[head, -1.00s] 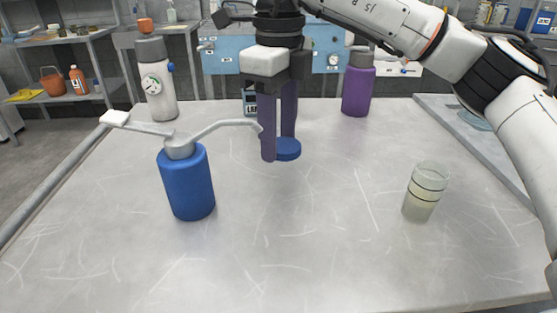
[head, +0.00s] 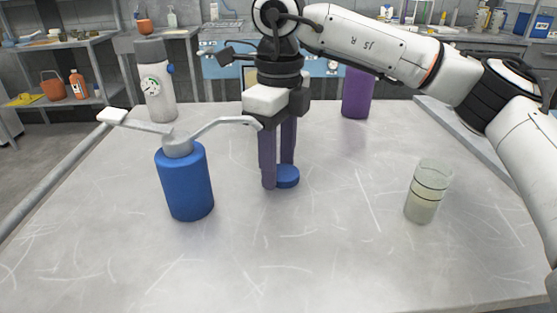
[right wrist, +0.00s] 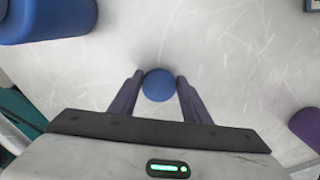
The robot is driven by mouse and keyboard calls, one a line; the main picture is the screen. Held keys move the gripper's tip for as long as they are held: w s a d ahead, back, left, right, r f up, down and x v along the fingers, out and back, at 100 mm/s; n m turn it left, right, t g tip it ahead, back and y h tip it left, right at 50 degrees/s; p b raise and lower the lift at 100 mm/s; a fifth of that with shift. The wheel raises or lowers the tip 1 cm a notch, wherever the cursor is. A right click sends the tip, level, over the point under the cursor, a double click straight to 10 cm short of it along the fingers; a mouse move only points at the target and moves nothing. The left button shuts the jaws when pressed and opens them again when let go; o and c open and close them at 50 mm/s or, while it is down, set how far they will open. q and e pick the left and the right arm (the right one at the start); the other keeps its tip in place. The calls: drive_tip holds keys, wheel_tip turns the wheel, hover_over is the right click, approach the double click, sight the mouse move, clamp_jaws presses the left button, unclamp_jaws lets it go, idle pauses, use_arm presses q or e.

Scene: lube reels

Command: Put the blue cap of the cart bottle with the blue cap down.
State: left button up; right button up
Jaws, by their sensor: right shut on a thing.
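The blue cap (head: 287,176) is a small round disc between the fingers of my right gripper (head: 279,182). The gripper points down and is shut on the cap. In the right wrist view the cap (right wrist: 159,85) sits between the two purple fingertips (right wrist: 159,82), touched from both sides. The cap is low over the table (head: 330,250); I cannot tell whether it touches the surface. A blue bottle (head: 185,182) with a grey lever-and-spout top stands left of the gripper. A purple bottle (head: 356,95) stands behind, its top hidden by my arm. My left gripper is not in view.
A clear beaker (head: 426,192) with pale liquid and dark bands stands at the right. A grey bottle with a gauge (head: 155,85) stands at the back left. The blue bottle's spout ends close to the gripper. The front middle of the table is clear.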

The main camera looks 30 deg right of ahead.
sight(278, 171)
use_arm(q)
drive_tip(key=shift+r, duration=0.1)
use_arm(e)
drive_tip(key=shift+s+f, duration=0.1)
drive_tip(key=shift+f, duration=0.15)
drive_tip(key=o, duration=0.9)
drive_tip(key=shift+o, duration=1)
drive_tip(key=shift+f, duration=0.2)
drive_tip(key=shift+s+a, duration=0.1)
use_arm(q)
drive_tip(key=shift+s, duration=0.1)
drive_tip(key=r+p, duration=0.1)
drive_tip(key=p, duration=0.2)
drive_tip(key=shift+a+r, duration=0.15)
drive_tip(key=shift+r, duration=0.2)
use_arm(e)
wheel_tip(278, 171, up, 14)
drive_tip(key=shift+f, duration=0.15)
use_arm(q)
drive_tip(key=shift+p, duration=0.35)
